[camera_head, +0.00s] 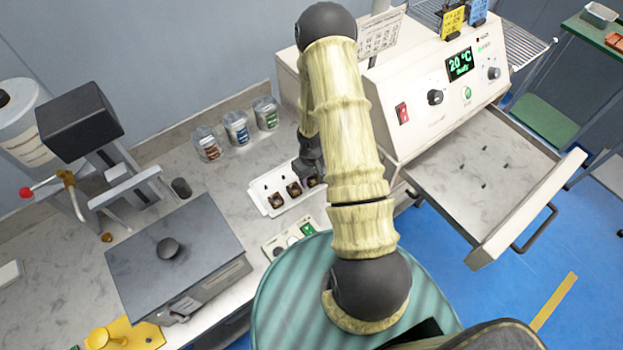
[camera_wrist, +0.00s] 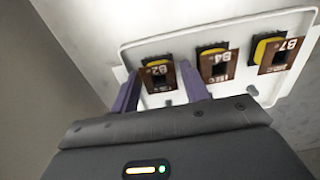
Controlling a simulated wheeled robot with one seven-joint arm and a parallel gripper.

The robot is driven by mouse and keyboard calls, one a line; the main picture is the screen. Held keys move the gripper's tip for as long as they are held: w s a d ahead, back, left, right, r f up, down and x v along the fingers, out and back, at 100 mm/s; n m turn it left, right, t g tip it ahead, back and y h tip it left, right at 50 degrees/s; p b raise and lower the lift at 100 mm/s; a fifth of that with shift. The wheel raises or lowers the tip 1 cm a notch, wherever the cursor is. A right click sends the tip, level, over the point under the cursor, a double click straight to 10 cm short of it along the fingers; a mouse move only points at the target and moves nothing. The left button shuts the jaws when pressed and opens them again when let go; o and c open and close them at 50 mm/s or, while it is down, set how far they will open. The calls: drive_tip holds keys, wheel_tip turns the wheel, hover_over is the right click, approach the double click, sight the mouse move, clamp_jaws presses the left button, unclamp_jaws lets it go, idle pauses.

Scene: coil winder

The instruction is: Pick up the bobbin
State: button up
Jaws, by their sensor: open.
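Three bobbins with brown labelled faces and yellow-and-black parts sit in a row in a white tray (camera_head: 258,197); its rim also shows in the wrist view (camera_wrist: 222,27). In the wrist view they are marked B2 (camera_wrist: 157,72), B4 (camera_wrist: 217,65) and B7 (camera_wrist: 283,53). My gripper (camera_wrist: 160,92) is open, its two purple fingers on either side of the B2 bobbin's near part. I cannot tell whether they touch it.
Three small jars (camera_head: 237,130) stand behind the tray. A grey flat-topped device (camera_head: 170,245) is to the left, and a small panel with a green display (camera_head: 290,240) lies in front. A white oven-like unit (camera_head: 440,85) and an open drawer (camera_head: 480,175) are right.

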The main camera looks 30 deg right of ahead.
idle(0.4)
drive_tip(key=c, duration=0.7)
drive_tip(key=shift+r, duration=0.1)
drive_tip(key=shift+c, duration=0.2)
wheel_tip(320, 180, up, 10)
idle(0.4)
drive_tip(key=w+a+r+m+p, duration=0.1)
drive_tip(key=w+a+r+p, duration=0.3)
drive_tip(key=a+p, duration=0.5)
wheel_tip(320, 180, up, 3)
drive_tip(key=p, duration=0.4)
drive_tip(key=shift+f+m, duration=0.15)
drive_tip(key=shift+m, duration=0.25)
